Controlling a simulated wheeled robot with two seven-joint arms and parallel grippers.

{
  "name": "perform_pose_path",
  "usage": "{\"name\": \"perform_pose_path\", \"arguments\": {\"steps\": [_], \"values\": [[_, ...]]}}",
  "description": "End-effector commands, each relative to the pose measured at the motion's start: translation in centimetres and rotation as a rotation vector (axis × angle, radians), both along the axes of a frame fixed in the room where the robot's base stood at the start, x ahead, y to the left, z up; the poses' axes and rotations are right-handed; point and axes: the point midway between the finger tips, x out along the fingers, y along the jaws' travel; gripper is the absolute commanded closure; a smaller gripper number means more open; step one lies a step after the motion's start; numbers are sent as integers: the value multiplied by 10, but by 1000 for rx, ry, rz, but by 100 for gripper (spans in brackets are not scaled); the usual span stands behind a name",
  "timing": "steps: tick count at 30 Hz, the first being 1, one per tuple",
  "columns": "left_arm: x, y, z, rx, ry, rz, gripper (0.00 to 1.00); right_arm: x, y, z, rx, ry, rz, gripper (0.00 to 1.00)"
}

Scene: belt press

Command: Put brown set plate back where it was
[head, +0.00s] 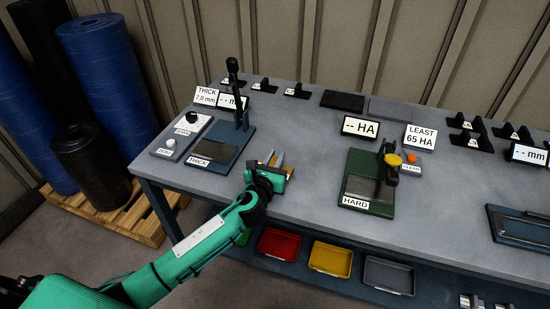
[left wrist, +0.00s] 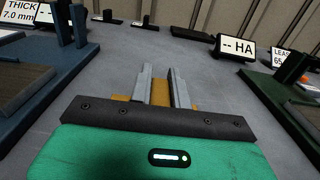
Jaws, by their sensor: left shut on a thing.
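My left gripper (head: 276,160) is shut on the brown set plate (left wrist: 160,93), low over the grey bench top between the THICK gauge (head: 222,145) and the HARD tester (head: 370,182). The plate shows as a small brown-orange piece between the two grey fingers in the left wrist view; the gripper body hides part of it. I cannot tell whether it touches the bench. Small black labelled holders (head: 265,85) stand at the back left of the bench, and more black holders (head: 466,123) stand at the back right; their labels are too small to read. My right gripper is not in view.
A "-- HA" display (head: 361,127) and a "LEAST 65 HA" sign (head: 420,137) stand behind the tester. The THICK gauge's upright lever (head: 234,75) rises at the left. Red (head: 278,244) and yellow (head: 330,259) trays sit on the lower shelf.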

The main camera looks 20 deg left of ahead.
Motion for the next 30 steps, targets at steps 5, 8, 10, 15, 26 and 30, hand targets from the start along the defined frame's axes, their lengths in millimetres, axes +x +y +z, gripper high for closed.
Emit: {"name": "perform_pose_path", "arguments": {"steps": [5,8,10,15,26,30], "values": [[0,0,0,0,-2,-1,80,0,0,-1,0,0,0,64],[0,0,0,-1,-2,0,60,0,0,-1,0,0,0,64],[0,0,0,-1,-1,0,56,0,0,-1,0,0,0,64],[0,0,-2,0,3,0,56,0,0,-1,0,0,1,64],[0,0,32,-1,0,0,56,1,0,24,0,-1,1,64],[0,0,52,-2,0,0,56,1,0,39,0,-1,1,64]]}}
